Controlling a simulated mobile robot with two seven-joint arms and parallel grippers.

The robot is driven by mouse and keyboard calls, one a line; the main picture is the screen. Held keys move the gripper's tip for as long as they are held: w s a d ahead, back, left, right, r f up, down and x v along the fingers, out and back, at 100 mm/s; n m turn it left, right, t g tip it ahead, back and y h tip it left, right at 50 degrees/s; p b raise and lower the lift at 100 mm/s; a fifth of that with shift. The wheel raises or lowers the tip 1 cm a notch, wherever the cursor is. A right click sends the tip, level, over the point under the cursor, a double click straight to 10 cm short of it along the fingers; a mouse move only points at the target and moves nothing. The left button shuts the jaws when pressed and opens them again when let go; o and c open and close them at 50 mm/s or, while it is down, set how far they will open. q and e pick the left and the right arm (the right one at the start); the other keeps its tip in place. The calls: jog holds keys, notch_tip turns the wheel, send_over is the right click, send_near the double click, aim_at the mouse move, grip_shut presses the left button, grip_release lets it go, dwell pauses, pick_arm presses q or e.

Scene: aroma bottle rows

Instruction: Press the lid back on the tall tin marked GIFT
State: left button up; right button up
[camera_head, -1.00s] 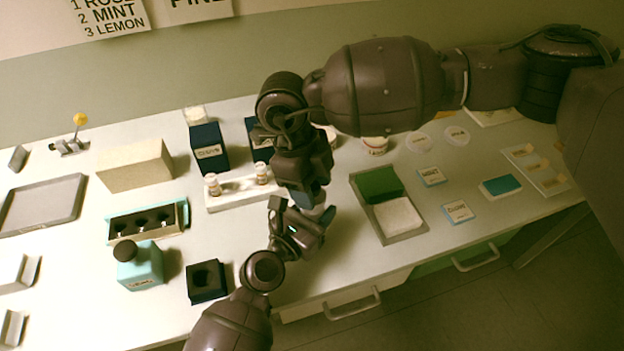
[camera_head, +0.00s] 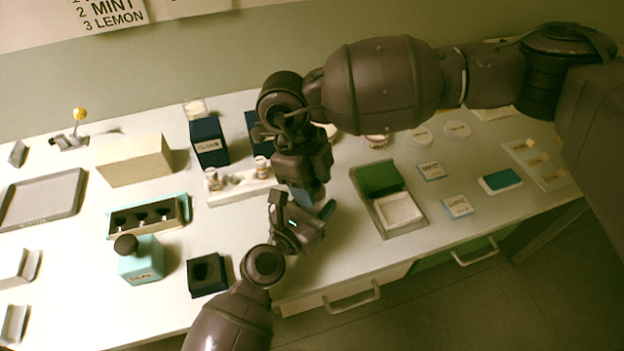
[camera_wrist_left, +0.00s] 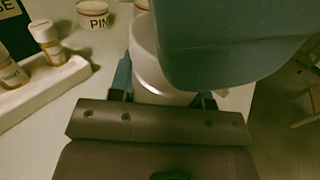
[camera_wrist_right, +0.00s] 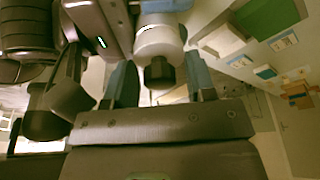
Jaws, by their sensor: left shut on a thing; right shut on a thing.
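My left gripper (camera_head: 318,212) and right gripper (camera_head: 312,192) meet above the table near its front edge, the right one coming from above. In the left wrist view, my left gripper (camera_wrist_left: 160,95) is shut on a smooth white cylinder (camera_wrist_left: 148,65); a blue-grey finger of my right gripper covers its right side. In the right wrist view, a white round body with a dark blocky end (camera_wrist_right: 159,72) lies between the fingers of my right gripper (camera_wrist_right: 160,82), which is shut on it. No GIFT marking is readable, and I cannot tell the lid from the tin.
A white rack (camera_head: 235,192) with small bottles stands just left of the grippers. A tray with a green compartment (camera_head: 378,178) lies to the right. Round tins or lids (camera_head: 419,137) stand behind. A teal bottle (camera_head: 141,262) and a dark holder (camera_head: 206,274) are at front left.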

jog(key=shift+f, duration=0.4)
jog(key=o, duration=1)
jog(key=shift+c, duration=0.2)
jog(key=v, duration=1.2)
pick_arm(q)
jog(key=o, duration=1.4)
